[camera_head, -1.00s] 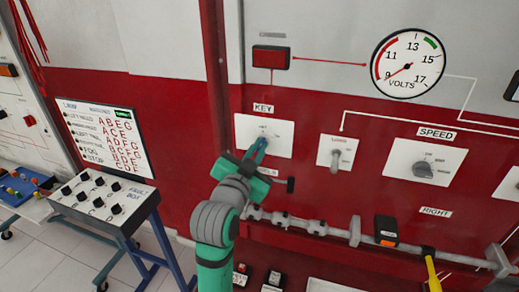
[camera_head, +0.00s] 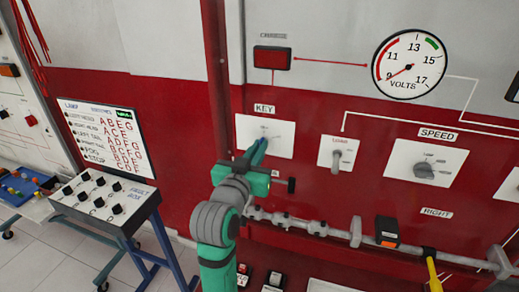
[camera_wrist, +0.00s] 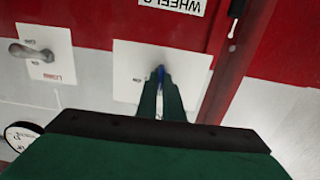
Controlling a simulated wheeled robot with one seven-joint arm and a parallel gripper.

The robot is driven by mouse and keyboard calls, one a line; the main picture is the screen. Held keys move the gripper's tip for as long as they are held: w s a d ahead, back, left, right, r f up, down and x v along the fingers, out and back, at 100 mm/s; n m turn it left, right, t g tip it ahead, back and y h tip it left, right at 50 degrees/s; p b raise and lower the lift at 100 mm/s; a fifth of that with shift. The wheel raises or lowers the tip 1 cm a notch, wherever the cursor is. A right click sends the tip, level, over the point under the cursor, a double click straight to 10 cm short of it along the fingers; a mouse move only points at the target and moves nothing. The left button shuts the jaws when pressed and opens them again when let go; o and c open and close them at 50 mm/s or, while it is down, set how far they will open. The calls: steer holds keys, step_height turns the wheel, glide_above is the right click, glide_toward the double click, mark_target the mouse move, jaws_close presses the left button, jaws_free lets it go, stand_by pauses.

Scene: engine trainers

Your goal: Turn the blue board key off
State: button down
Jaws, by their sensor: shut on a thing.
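The blue key (camera_wrist: 161,74) shows in the wrist view as a small blue piece between my fingertips, at the white key panel (camera_wrist: 140,65). In the head view the panel (camera_head: 282,131) sits under the KEY label on the red board. My gripper (camera_head: 262,143) reaches up to the panel from below, its fingers close together at the panel's lower middle. In the wrist view my gripper (camera_wrist: 160,76) is shut on the key. The fingers hide most of the key, and I cannot read its exact angle.
A panel with a grey switch (camera_head: 336,158) and the SPEED knob panel (camera_head: 426,164) are to the right. A volt gauge (camera_head: 410,62) is above. A grey bar (camera_head: 310,223) runs below. The fault box (camera_head: 105,200) stands at left.

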steer(key=shift+f, duration=0.15)
steer(key=c, duration=1.9)
jaws_free()
steer(key=v, duration=1.1)
steer(key=shift+w, duration=0.1)
